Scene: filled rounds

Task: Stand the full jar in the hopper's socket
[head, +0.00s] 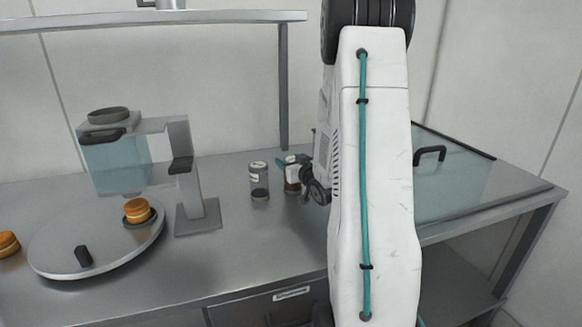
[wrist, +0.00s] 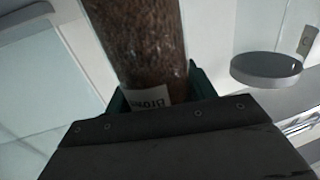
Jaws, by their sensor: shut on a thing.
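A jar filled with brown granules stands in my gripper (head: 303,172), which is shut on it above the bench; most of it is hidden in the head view. In the wrist view the full jar (wrist: 143,45) fills the top middle, its label upside down and partly covered by the gripper (wrist: 158,98). The hopper (head: 118,160) is at the left, a clear bluish body on a grey stand. A dark ring (head: 109,115) sits on its top; I cannot tell whether this is the socket. My gripper is well to the right of the hopper.
Another jar (head: 259,181), mostly clear, stands just left of my gripper. A round tray (head: 60,255) in front of the hopper holds a filled round (head: 137,211) and a dark block (head: 83,257). A glass panel with a black handle (head: 430,153) is at right.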

